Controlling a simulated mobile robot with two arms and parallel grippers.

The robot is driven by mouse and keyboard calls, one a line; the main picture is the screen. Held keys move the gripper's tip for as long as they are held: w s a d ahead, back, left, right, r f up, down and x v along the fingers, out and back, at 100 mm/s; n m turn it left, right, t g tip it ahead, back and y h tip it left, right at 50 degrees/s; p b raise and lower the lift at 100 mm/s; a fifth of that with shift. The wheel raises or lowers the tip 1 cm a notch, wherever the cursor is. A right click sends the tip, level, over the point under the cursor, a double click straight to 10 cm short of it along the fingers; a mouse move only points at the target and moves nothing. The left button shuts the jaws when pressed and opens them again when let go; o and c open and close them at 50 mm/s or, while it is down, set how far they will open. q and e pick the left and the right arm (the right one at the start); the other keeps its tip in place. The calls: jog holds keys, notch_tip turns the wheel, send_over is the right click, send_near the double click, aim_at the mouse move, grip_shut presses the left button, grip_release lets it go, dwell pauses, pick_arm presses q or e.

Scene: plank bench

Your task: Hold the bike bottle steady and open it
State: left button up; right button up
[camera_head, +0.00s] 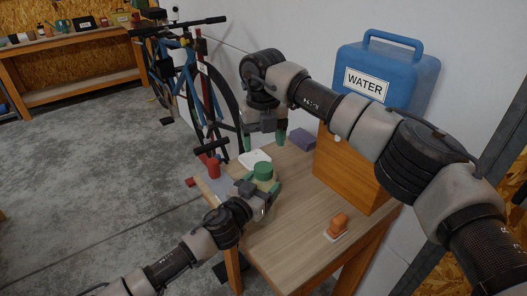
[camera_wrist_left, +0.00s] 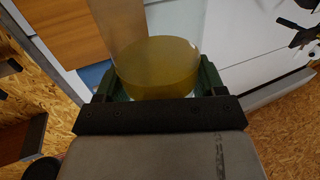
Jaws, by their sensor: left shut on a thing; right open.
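My left gripper (camera_head: 262,189) is shut around the bottle's body, below the lid. In the left wrist view the clear bottle (camera_wrist_left: 157,66) shows between the green fingers of my left gripper (camera_wrist_left: 155,84), with yellowish liquid or a yellowish base inside. My right gripper (camera_head: 264,140) is open, pointing down above the lid and apart from it. The bottle's lower part is partly hidden by my left gripper.
A blue water container (camera_head: 385,70) sits on a wooden box (camera_head: 345,172) at the right. An orange item (camera_head: 338,223) lies near the front edge. A bicycle (camera_head: 205,85) stands beyond.

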aim_at(263, 167)
jog(key=m, duration=0.5)
jog(key=shift+m, duration=0.3)
jog(key=m, duration=0.3)
jog(key=shift+m, duration=0.4)
jog(key=shift+f, duration=4)
jog(key=shift+c, duration=0.3)
